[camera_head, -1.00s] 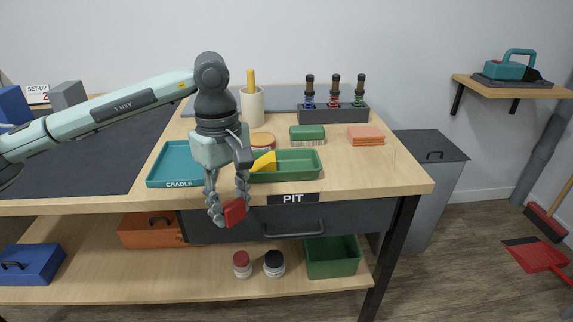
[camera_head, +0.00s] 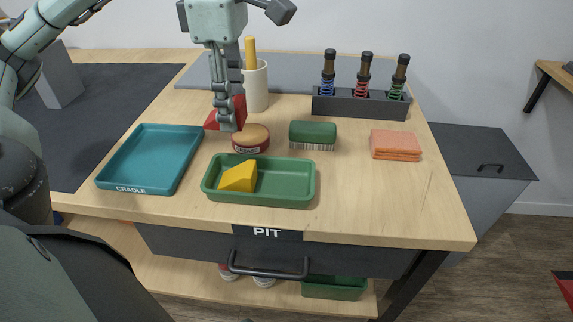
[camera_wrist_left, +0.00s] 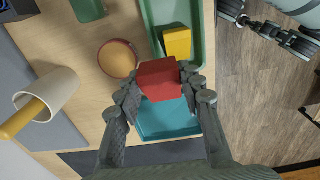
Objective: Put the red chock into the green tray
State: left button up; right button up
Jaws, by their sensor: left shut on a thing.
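My left gripper (camera_head: 226,118) is shut on the red chock (camera_head: 240,110). In the left wrist view the red chock (camera_wrist_left: 160,80) sits between the two fingertips. In the head view it shows behind the grease tin, partly hidden by the fingers, and it seems to be held above the table. The green tray (camera_head: 290,201) is at the table's front, with a yellow chock (camera_head: 238,178) in its left part. In the wrist view the chock overlaps the gap between the green tray (camera_wrist_left: 149,30) and the teal tray. What looks like my right gripper (camera_wrist_left: 265,25) shows over the floor; its opening is unclear.
The teal cradle tray (camera_head: 150,187) lies left of the green tray. The grease tin (camera_head: 251,140), green brush (camera_head: 313,133) and orange cloths (camera_head: 396,146) lie behind it. A beige cup (camera_head: 256,88) and a rack of shocks (camera_head: 360,106) stand farther back. The table's right front is clear.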

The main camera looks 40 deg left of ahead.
pick_arm(q)
jog(key=p, duration=0.1)
send_over(291, 189)
notch_tip(291, 189, down, 6)
jog(key=shift+r, duration=0.15)
jog(key=shift+f, duration=2.1)
pick_arm(e)
jog(key=shift+a+f, duration=0.2)
jog(key=shift+f, duration=1.1)
pick_arm(q)
jog(key=shift+f, duration=0.1)
pick_arm(e)
jog(key=shift+s+f, duration=0.1)
